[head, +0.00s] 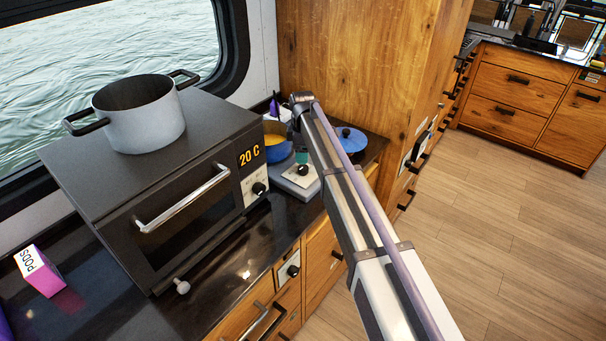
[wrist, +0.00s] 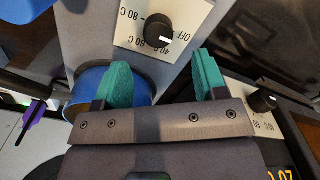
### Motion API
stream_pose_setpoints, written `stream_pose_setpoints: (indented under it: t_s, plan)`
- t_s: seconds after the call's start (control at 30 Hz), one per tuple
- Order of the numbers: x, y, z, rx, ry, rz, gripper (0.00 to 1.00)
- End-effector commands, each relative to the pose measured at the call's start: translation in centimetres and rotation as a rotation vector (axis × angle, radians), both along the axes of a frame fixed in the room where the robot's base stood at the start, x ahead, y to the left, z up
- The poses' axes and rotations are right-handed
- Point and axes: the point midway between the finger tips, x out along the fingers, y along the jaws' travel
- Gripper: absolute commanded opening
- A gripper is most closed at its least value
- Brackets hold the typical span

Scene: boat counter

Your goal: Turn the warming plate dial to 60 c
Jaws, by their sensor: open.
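The warming plate (head: 292,185) is a grey slab on the counter right of the oven, with a white dial panel on its front. Its black dial (wrist: 157,30) shows in the wrist view, ringed by OFF, 80 C, 60 C and 40 C labels seen upside down. The dial's white mark points toward the OFF side. My gripper (wrist: 163,76) is open and empty, its two teal fingers apart. The dial lies ahead of the gap between the fingertips, not between them. In the head view the arm hides most of the gripper; a teal bit shows near the plate.
The dark oven (head: 190,170) reads 20 C and has its own dial (head: 258,188); a grey pot (head: 145,125) stands on top. A pink pods box (head: 42,272) lies left.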

Motion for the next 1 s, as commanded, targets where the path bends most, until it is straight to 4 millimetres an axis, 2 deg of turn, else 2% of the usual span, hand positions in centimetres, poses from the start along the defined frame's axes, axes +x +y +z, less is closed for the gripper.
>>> stream_pose_setpoints:
  t_s: [0.03,0.1,0.27,0.57,1.0]
  plan:
    - [0.0,0.0,-2.6,0.000,0.000,0.000,0.65]
    - [0.0,0.0,-4.3,0.000,0.000,-0.001,0.65]
    - [0.0,0.0,-6.7,0.000,0.000,-0.001,0.65]
    - [0.0,0.0,-6.6,0.000,0.000,-0.001,0.65]
    - [0.0,0.0,-6.6,0.000,0.000,-0.001,0.24]
